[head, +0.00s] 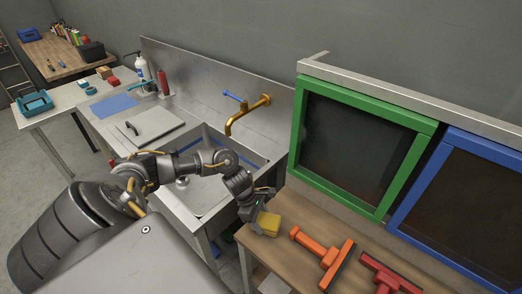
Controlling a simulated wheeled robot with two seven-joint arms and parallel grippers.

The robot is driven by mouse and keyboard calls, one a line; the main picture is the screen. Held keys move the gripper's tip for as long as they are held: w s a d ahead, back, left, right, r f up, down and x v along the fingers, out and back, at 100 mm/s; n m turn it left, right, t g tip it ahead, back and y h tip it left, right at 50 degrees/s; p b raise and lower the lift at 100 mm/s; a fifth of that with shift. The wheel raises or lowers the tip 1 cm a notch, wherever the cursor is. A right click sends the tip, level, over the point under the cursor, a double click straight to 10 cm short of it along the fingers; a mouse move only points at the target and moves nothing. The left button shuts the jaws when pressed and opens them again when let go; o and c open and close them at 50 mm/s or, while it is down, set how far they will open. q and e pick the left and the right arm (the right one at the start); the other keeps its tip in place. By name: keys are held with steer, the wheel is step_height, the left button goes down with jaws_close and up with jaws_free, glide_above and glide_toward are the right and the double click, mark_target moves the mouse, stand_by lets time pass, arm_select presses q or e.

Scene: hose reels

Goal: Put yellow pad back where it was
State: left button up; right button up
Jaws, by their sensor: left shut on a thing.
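The yellow pad (267,222) is a small block in the head view, at the left end of the wooden bench (316,217). My left gripper (258,214) is shut on the yellow pad, with its arm reaching in from the left across the sink. The pad is over or near the bench's left edge; I cannot tell if it touches the top. The gripper hides part of the pad. My right gripper is not in view.
An orange squeegee (328,257) and a red squeegee (385,275) lie on the bench right of the pad. Green (296,141) and blue (418,187) framed panels stand behind. The steel sink (213,211) with an orange tap (243,115) is to the left.

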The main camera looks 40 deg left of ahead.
arm_select(q)
steer(key=shift+f, duration=0.1)
steer(key=o, duration=0.5)
steer(key=shift+b, duration=0.3)
steer(key=o, duration=0.4)
steer(key=shift+o, duration=0.2)
